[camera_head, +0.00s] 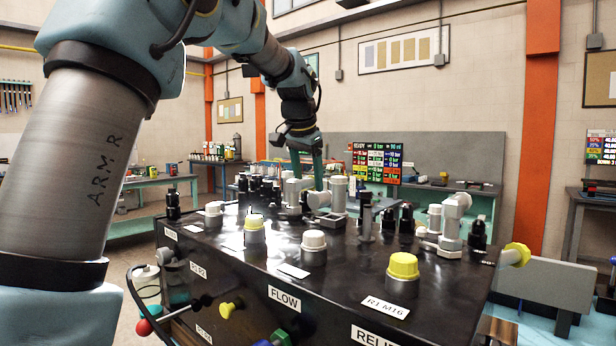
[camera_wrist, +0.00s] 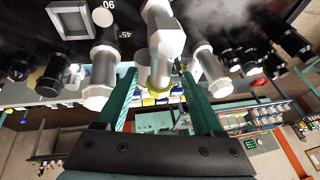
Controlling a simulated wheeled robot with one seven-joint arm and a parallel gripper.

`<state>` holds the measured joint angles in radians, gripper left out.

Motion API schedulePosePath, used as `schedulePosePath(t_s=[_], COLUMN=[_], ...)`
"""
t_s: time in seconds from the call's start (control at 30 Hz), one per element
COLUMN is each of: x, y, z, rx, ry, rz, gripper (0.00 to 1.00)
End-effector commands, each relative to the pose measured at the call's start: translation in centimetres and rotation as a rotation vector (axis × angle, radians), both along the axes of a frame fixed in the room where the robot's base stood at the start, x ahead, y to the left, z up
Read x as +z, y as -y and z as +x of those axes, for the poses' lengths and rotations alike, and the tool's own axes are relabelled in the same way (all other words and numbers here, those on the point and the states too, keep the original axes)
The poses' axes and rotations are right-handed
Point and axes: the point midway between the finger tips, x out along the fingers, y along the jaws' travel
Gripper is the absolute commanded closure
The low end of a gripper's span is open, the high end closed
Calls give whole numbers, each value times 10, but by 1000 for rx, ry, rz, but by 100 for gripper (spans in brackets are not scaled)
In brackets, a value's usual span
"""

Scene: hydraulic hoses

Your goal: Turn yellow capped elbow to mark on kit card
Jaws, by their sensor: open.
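My gripper (camera_head: 308,183) points down over the far middle of the black block, its green fingers open. In the wrist view the fingers (camera_wrist: 159,75) stand on either side of a pale grey elbow (camera_wrist: 166,42), with a gap showing. A yellow piece (camera_wrist: 155,98) shows beyond the elbow between the fingers; I cannot tell if it is the elbow's cap. In the head view the fingers partly hide this fitting (camera_head: 318,200). Angle marks "90" (camera_wrist: 122,14) and "45" lie near it. A board with coloured rows (camera_head: 377,161) stands behind; I cannot tell if it is the kit card.
The black block (camera_head: 350,290) carries several fittings close around the gripper. A grey square frame (camera_wrist: 72,20) and pale cylinders stand beside it. Space above the block is free.

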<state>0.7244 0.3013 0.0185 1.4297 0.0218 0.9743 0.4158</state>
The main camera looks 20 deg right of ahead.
Motion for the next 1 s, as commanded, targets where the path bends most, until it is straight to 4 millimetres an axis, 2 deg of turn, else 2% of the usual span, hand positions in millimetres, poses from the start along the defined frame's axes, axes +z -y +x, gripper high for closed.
schedulePosePath(t_s=[0.13,0.73,1.0], x=[0,0,0], y=[0,0,0], z=[0,0,0], rx=[0,0,0], ry=[0,0,0], rz=[0,0,0], gripper=[33,100,100])
